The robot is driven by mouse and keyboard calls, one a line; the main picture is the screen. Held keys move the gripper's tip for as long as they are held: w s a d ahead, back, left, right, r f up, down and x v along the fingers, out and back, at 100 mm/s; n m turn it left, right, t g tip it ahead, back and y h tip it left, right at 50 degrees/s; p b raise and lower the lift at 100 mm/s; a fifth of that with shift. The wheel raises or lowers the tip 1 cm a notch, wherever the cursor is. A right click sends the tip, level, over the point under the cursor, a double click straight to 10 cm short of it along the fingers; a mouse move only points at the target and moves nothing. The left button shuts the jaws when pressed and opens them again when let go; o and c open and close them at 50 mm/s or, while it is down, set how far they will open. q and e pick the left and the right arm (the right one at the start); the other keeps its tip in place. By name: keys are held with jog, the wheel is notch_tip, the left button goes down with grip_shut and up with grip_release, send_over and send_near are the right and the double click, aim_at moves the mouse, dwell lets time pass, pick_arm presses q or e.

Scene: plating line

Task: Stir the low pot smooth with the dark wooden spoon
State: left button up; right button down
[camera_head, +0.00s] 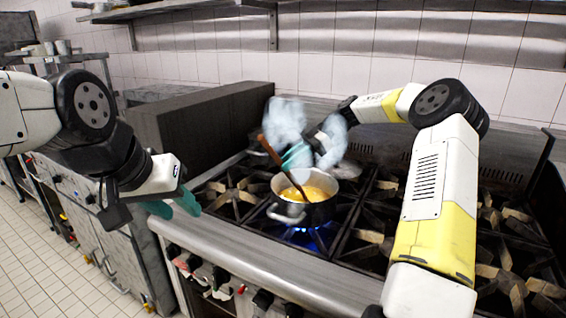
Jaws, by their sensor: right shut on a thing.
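The low pot (307,213) stands on a burner with a blue flame under it, and yellow-orange contents show inside. The dark wooden spoon (270,150) leans in the pot with its lower end in the contents and its handle tilted up to the left. My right gripper (292,156) reaches over the pot from behind and is shut on the spoon's handle. Pale steam partly hides the gripper and wrist. My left gripper (172,206) is empty, to the left of the pot, in front of the stove's left edge. Its teal fingers look parted.
The stove (260,252) has several black burner grates, with free ones left and right of the pot. A dark block-like unit (205,122) stands behind left. A shelf (165,9) runs along the tiled wall above. Control knobs line the front.

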jog(key=shift+s+a+r, duration=0.25)
jog(key=shift+a+r, duration=0.65)
jog(key=shift+r, duration=0.5)
jog(key=shift+s+a+r, duration=0.25)
jog(key=shift+a+r, duration=0.65)
jog(key=shift+r, duration=0.5)
jog(key=shift+s+a+r, duration=0.25)
jog(key=shift+a+r, duration=0.65)
jog(key=shift+r, duration=0.5)
jog(key=shift+r, duration=0.1)
jog(key=shift+r, duration=1.9)
